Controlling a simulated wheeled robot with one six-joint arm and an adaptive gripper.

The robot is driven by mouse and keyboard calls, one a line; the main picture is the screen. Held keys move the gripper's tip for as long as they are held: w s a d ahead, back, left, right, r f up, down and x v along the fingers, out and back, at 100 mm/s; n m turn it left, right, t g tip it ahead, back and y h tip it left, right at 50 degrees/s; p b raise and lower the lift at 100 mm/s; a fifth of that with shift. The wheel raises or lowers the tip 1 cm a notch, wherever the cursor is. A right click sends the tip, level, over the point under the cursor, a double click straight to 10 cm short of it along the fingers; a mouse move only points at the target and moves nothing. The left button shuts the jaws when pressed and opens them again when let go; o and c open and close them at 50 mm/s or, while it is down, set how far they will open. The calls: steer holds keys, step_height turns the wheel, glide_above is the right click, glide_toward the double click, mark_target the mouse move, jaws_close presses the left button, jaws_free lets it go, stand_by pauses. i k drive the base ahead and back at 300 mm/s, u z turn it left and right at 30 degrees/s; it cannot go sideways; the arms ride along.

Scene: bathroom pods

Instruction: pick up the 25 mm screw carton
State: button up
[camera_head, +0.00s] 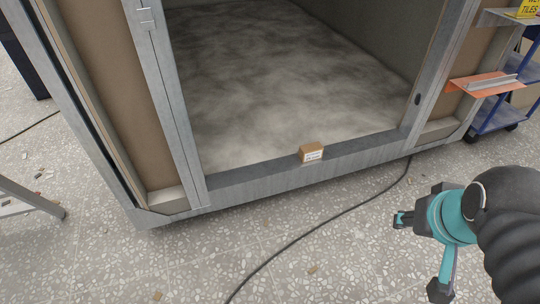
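A small brown carton (312,152) with a white label on its front sits on the metal sill at the pod's doorway, right of the middle of the sill. The label print is too small to read. My gripper (402,220) is at the right, above the speckled floor, in front of the sill and apart from the carton.
The metal sill (250,185) runs between two door posts (165,80). A black cable (325,215) crosses the floor before it. A ladder foot (55,210) is at the left. Small scraps lie on the floor.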

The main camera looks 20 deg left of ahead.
mark_target(308, 153)
steer(key=u, duration=0.35)
steer(key=i, duration=1)
steer(key=z, duration=0.35)
